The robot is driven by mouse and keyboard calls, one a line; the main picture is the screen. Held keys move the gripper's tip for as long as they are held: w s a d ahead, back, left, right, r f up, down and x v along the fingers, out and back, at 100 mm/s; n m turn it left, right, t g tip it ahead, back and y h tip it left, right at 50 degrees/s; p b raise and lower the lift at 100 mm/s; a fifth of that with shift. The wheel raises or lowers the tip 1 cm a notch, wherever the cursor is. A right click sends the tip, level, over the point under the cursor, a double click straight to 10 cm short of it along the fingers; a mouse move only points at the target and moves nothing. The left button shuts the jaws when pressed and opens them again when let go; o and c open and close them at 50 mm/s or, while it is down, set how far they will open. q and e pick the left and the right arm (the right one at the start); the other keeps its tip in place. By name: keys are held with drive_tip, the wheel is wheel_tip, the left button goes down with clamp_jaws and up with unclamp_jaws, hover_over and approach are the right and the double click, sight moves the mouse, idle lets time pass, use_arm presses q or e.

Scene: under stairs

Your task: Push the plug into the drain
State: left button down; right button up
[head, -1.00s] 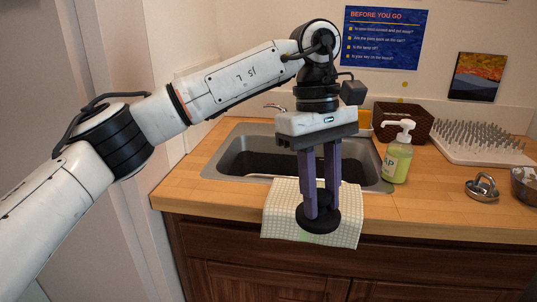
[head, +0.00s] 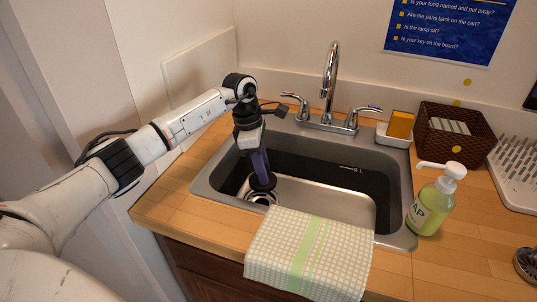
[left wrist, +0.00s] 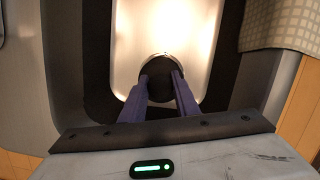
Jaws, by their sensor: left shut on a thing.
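The plug (head: 263,183) is a round black disc. My left gripper (head: 261,172) has purple fingers shut on it and holds it inside the left part of the sink (head: 330,211). The drain (head: 260,198) shows as a shiny metal ring just below the plug, partly hidden by it. In the left wrist view the plug (left wrist: 160,85) sits between the fingertips, and a thin bright arc of the drain (left wrist: 160,55) shows at its far edge. I cannot tell whether the plug touches the drain. My right gripper is not in view.
A checked towel (head: 308,252) hangs over the sink's front edge. The faucet (head: 330,85) stands behind the basin. A soap bottle (head: 435,202), a sponge (head: 400,124) on a dish and a brown basket (head: 455,133) stand to the right. The basin's right part is empty.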

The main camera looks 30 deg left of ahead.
use_arm(q)
drive_tip(key=shift+a+f, duration=0.15)
drive_tip(key=shift+a, duration=0.15)
drive_tip(key=shift+f, duration=0.15)
drive_tip(key=shift+s+f+b, duration=0.1)
drive_tip(key=shift+f+b, duration=0.5)
drive_tip(key=shift+a+b+x, duration=0.2)
drive_tip(key=shift+b+x, duration=0.55)
drive_tip(key=shift+x, duration=0.35)
drive_tip(key=shift+a+b+x, duration=0.2)
drive_tip(key=shift+b+x, duration=0.5)
drive_tip(key=shift+x, duration=0.35)
drive_tip(key=shift+s+f, duration=0.15)
drive_tip(key=shift+f, duration=0.1)
drive_tip(key=shift+b+x, duration=1)
drive_tip(key=shift+a, duration=0.2)
drive_tip(key=c, duration=1.3)
unclamp_jaws()
drive_tip(key=shift+o, duration=0.5)
drive_tip(key=shift+s, duration=0.1)
